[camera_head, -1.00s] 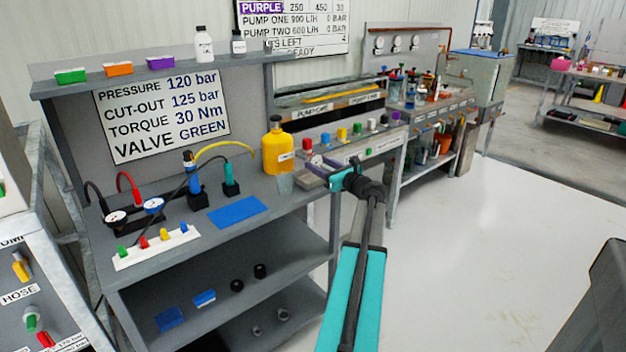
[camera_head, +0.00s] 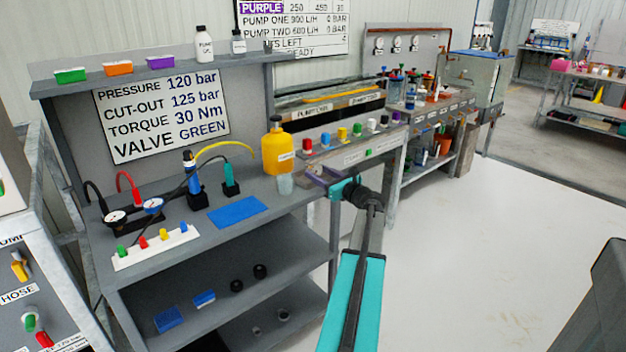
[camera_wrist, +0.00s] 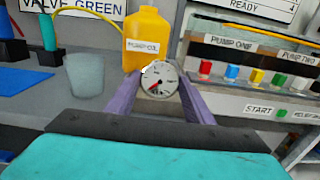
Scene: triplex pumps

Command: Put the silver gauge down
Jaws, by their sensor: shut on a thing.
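My gripper (camera_head: 318,174), with purple fingers, is shut on the silver gauge (camera_wrist: 159,78). The gauge has a round white dial with a red needle and faces the wrist camera between the fingertips. In the head view the gripper is at the right end of the grey bench (camera_head: 185,238), beside the clear cup (camera_head: 285,184); the gauge cannot be made out there. Whether the gauge touches any surface cannot be told. Two other white-dial gauges, a left one (camera_head: 116,217) and a right one (camera_head: 153,205), sit in a black holder on the bench's left.
A yellow jug (camera_head: 278,150) stands behind the cup. A blue mat (camera_head: 238,212) lies on the bench, near a white strip (camera_head: 155,248) with coloured knobs. Pump panels with coloured buttons (camera_head: 340,134) lie behind my gripper. Bare bench shows between mat and cup.

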